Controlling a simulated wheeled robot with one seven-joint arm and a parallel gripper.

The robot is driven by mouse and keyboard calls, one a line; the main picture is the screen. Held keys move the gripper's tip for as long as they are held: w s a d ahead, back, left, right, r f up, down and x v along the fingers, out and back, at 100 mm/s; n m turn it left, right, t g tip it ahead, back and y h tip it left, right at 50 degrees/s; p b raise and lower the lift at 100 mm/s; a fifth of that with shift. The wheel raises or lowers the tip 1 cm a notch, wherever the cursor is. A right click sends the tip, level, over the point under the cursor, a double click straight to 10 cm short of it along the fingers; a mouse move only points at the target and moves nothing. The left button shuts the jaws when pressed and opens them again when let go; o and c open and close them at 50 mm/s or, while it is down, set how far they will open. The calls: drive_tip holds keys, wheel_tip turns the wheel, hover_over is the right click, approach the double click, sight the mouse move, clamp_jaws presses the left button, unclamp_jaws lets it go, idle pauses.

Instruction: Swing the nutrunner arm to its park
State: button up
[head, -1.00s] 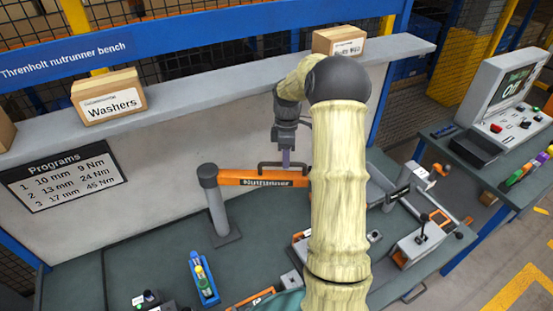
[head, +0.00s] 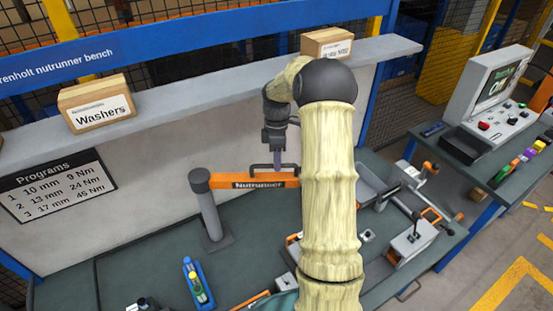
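The orange nutrunner arm (head: 229,181), labelled "Nutrunner", reaches right from the top of a grey post (head: 208,205) on the bench. A dark handle (head: 262,168) stands up from its top edge. My gripper (head: 278,163) points down at this handle, and its fingers appear to be at it. The fingers are too small to tell whether they are closed on it. My arm hides the right end of the nutrunner arm. No park rest for it can be made out for certain.
A blue tray with coloured items (head: 197,283) lies on the bench (head: 140,275) left of my arm. A grey box with a lever (head: 413,240) and a clamp-like fixture (head: 420,180) stand on the right. A Washers box (head: 97,104) sits on the shelf behind. A control console (head: 495,90) stands farther right.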

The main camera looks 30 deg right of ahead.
wheel_tip(320, 180, up, 7)
drive_tip(key=w+b, duration=0.1)
drive_tip(key=b, duration=0.1)
drive_tip(key=shift+w+d+r+b, duration=0.15)
drive_tip(key=shift+d+b, duration=0.15)
drive_tip(key=shift+d, duration=0.05)
